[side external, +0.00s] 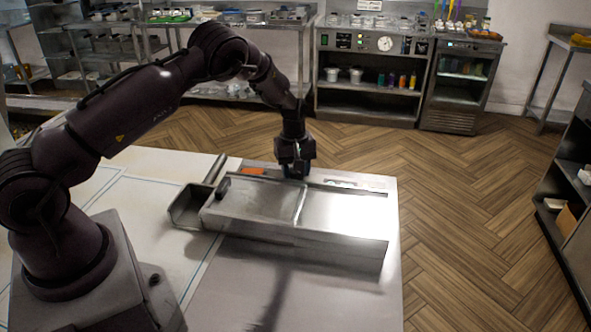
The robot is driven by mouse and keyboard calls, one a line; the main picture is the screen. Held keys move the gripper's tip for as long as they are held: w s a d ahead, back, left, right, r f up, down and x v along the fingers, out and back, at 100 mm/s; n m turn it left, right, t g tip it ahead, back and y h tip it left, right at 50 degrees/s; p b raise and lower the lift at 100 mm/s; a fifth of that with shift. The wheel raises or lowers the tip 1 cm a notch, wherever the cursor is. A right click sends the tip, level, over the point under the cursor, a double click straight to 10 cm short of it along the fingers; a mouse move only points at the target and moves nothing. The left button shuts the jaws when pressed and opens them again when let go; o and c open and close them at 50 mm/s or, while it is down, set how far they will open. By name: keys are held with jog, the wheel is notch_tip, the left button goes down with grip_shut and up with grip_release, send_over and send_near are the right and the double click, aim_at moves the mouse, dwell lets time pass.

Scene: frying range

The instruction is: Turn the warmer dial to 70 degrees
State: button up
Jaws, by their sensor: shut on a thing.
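The stainless steel warmer unit (335,238) sits on the table, its broad flat top facing up. My gripper (295,174) points straight down at the unit's far edge, near the middle of its length. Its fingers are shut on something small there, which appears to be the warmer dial. The dial itself is hidden by the fingers and the unit's raised top, so its marks and angle cannot be read.
An orange patch (253,171) lies on the far edge left of my gripper. The near tabletop (240,295) is clear. Shelves and counters stand well behind.

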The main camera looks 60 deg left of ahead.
aim_at(292, 171)
jog(key=o, duration=0.9)
jog(key=r, duration=1.3)
jog(key=shift+s, duration=0.2)
jog(key=s+d+r+m+t, duration=0.1)
jog(key=s+d+r+m, duration=0.4)
jog(key=s, duration=0.4)
jog(key=s+d+r+m+t, duration=0.2)
jog(key=s+d+r+m, duration=0.2)
jog(key=s+r, duration=0.3)
jog(key=s+d+r+m+t, duration=0.2)
jog(key=s+d+r+m, duration=0.3)
jog(key=s, duration=0.7)
jog(key=shift+s+d+r+m, duration=0.15)
jog(key=shift+s+d+r, duration=0.05)
jog(key=shift+d+r, duration=0.3)
jog(key=shift+s+d+r+m, duration=0.15)
jog(key=shift+s+d+r, duration=0.05)
jog(key=shift+d+r, duration=0.25)
